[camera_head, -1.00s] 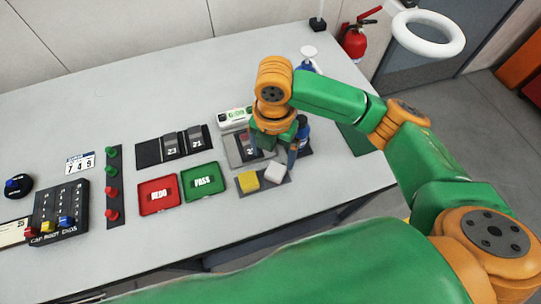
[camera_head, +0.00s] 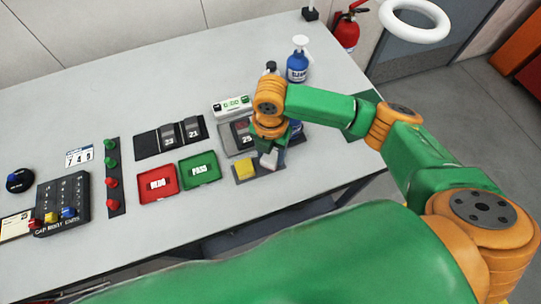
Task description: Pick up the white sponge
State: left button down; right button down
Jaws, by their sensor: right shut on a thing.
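The white sponge (camera_head: 269,160) is between the fingers of my right gripper (camera_head: 270,158), at the right part of a dark tray (camera_head: 243,179). My right gripper points down and is shut on the sponge. I cannot tell whether the sponge still touches the tray. A yellow sponge (camera_head: 244,168) lies on the left part of the same tray, just left of my gripper. My left gripper does not show.
A green PASS tray (camera_head: 200,181) and a red REDO tray (camera_head: 158,198) lie to the left. A display device (camera_head: 231,105) and blue spray bottle (camera_head: 297,68) stand behind. The table's front edge is close to the sponge tray.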

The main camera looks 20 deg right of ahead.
jog(key=shift+w+r, duration=0.1)
jog(key=shift+r, duration=0.2)
jog(key=s+a+r, duration=0.2)
jog(key=s+r, duration=1)
jog(key=s, duration=0.2)
jog(key=shift+a+r, duration=0.2)
jog(key=shift+a, duration=0.2)
